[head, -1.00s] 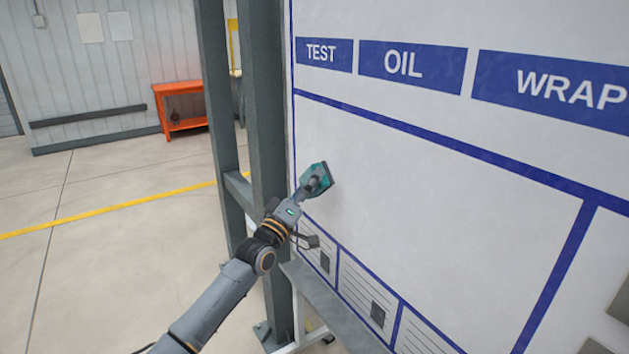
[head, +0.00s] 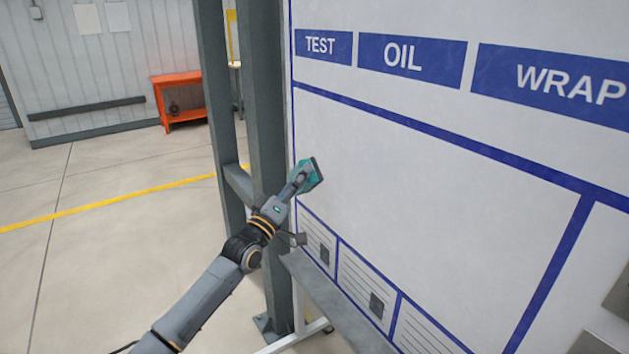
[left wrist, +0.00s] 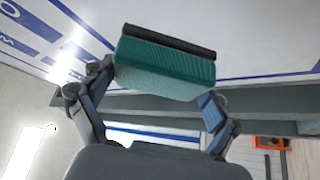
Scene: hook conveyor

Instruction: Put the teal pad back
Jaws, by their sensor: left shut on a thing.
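The teal pad (head: 312,177) is a small teal block with a dark strip along one side. It is held near the left edge of the white board (head: 400,150). My left gripper (head: 300,180) is shut on it. In the left wrist view the teal pad (left wrist: 165,68) sits between the two fingers of my left gripper (left wrist: 158,90), its dark strip facing away from the palm. Whether the pad touches the board cannot be told. My right gripper is not in view.
A grey ledge (head: 335,303) runs along the board's lower edge. An orange shelf unit (head: 178,100) stands far back by the wall. The floor at left is clear.

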